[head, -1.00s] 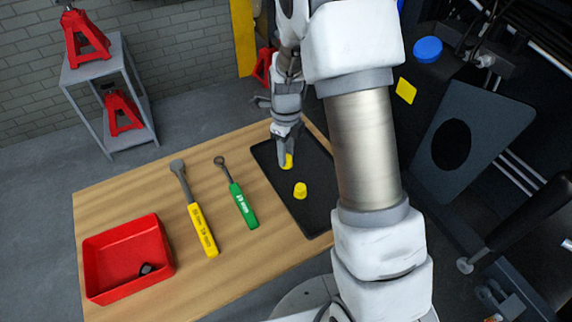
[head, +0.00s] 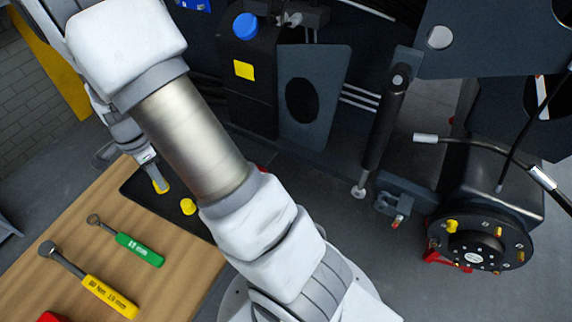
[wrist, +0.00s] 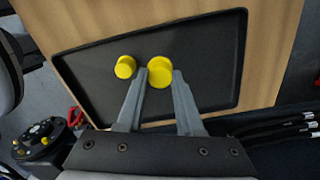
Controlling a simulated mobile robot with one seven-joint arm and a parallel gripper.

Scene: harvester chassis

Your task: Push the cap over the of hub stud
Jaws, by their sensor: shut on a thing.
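My gripper (head: 156,172) is at the black tray (head: 150,201), shut on a yellow cap (wrist: 160,72). In the wrist view the fingertips (wrist: 159,78) hold this cap between them. I cannot tell whether it still touches the tray. A second yellow cap (head: 188,206) lies loose on the tray beside it. The wheel hub (head: 478,246) is at the far right of the head view, well away from my gripper. Its dark round face has several studs, with a yellow cap (head: 452,226) on the upper left one. The hub also shows in the wrist view (wrist: 38,140).
A yellow-handled wrench (head: 105,296) and a green-handled wrench (head: 138,250) lie on the wooden table (head: 75,235).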

